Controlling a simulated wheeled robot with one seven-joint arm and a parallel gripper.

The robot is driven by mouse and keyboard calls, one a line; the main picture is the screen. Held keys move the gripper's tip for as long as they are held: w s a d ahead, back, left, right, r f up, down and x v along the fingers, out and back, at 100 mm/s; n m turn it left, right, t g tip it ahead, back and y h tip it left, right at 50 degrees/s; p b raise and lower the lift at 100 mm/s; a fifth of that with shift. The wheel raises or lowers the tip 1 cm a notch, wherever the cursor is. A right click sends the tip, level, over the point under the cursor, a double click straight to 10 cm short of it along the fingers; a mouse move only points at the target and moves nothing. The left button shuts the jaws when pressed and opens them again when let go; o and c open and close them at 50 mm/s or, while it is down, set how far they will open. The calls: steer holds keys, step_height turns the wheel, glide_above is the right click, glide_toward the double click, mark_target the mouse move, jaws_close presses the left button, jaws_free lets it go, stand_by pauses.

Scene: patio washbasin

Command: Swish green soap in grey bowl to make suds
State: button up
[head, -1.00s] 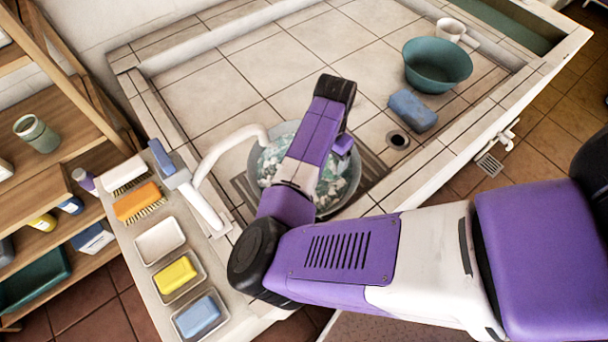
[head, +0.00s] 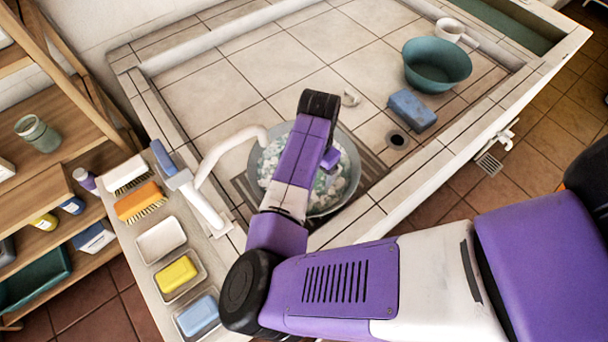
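The grey bowl (head: 344,202) sits in the tiled basin under the white spout. Whitish and pale green suds (head: 334,192) fill much of what shows inside it. My purple and white arm reaches over the bowl and covers its middle. The green soap cannot be made out. An empty white soap dish (head: 160,241) stands on the left ledge, above dishes with a yellow soap (head: 176,274) and a blue soap (head: 197,315).
A white tap (head: 206,206) rises at the bowl's left. Brushes (head: 138,202) lie on the ledge. A blue block (head: 412,109), a drain (head: 397,140), a teal bowl (head: 437,66) and a white mug (head: 451,30) are right. The upper-left basin floor is clear.

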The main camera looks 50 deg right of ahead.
steer(key=shift+s+d+p, duration=0.15)
steer(key=shift+d+p, duration=0.05)
steer(key=shift+d, duration=1.25)
steer(key=shift+s+d+p, duration=0.1)
steer(key=shift+d+p, duration=0.1)
steer(key=shift+d, duration=1.2)
steer(key=shift+w+a+p, duration=0.15)
steer(key=shift+a, duration=1.35)
steer(key=shift+w+a+p, duration=0.1)
steer(key=shift+a+p, duration=0.05)
steer(key=shift+a, duration=1.35)
steer(key=shift+s+d+p, duration=0.2)
steer(key=shift+d+p, duration=0.15)
steer(key=shift+d, duration=2.65)
steer(key=shift+w+a+p, duration=0.2)
steer(key=shift+a+p, duration=0.25)
steer(key=shift+a, duration=2.55)
steer(key=shift+s+d, duration=0.15)
steer(key=shift+d, duration=1.35)
steer(key=shift+s+d, duration=0.1)
steer(key=shift+d, duration=1.4)
steer(key=shift+a+p, duration=0.1)
steer(key=shift+p, duration=0.2)
steer(key=shift+a, duration=1.1)
step_height(320, 180, up, 12)
steer(key=shift+r+p, duration=0.15)
steer(key=shift+p, duration=0.15)
